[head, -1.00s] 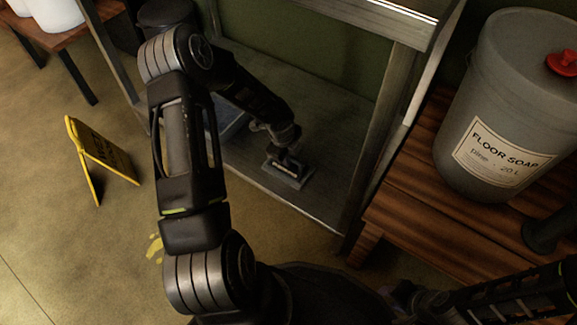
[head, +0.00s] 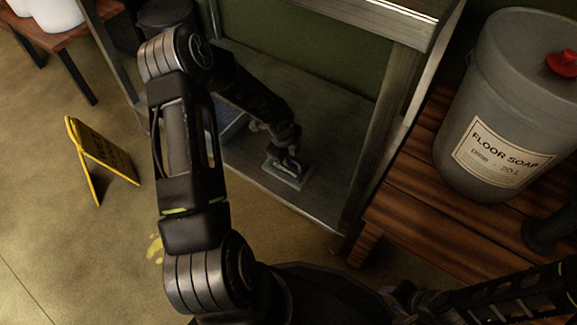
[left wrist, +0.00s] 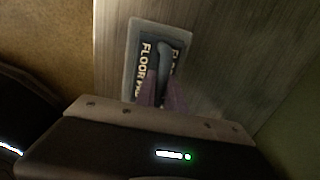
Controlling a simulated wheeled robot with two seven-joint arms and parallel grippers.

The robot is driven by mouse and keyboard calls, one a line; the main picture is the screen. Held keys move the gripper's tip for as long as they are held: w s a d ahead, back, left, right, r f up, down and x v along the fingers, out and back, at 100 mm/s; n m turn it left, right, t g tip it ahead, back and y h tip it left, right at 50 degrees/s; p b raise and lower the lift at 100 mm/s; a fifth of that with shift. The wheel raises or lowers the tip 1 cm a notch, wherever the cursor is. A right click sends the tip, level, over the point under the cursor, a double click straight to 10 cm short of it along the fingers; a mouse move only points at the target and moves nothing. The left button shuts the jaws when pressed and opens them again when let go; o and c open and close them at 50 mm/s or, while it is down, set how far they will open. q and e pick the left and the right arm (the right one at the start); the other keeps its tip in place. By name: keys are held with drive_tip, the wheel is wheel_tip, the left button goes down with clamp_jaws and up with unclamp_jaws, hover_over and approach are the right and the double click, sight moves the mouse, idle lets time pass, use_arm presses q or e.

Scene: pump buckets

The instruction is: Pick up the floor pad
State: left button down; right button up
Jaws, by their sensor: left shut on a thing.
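The floor pad (head: 287,182) is a small pale-edged rectangular plate with a dark lettered face and a raised grey handle. It is at the metal rack's low shelf (head: 325,205), near the shelf's front edge. It also shows in the left wrist view (left wrist: 133,55), with "FLOOR" readable on it. My left gripper (head: 288,164) reaches down over the pad. Its fingers (left wrist: 163,94) are shut on the pad's handle and cover part of the face. I cannot tell whether the pad touches the shelf. My right gripper is not in view; only part of my right arm shows at lower right.
The rack's upright (head: 375,150) and upper metal edge (head: 370,20) stand close to my left arm. A grey floor soap bucket (head: 480,110) with a red cap is on a wooden stand (head: 415,205) at right. A yellow floor sign (head: 100,158) stands at left on open floor.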

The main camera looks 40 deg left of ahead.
idle(0.4)
use_arm(q)
wheel_tip(320, 180, up, 10)
drive_tip(key=p, duration=0.5)
idle(0.4)
drive_tip(key=c, duration=2)
unclamp_jaws()
clamp_jaws()
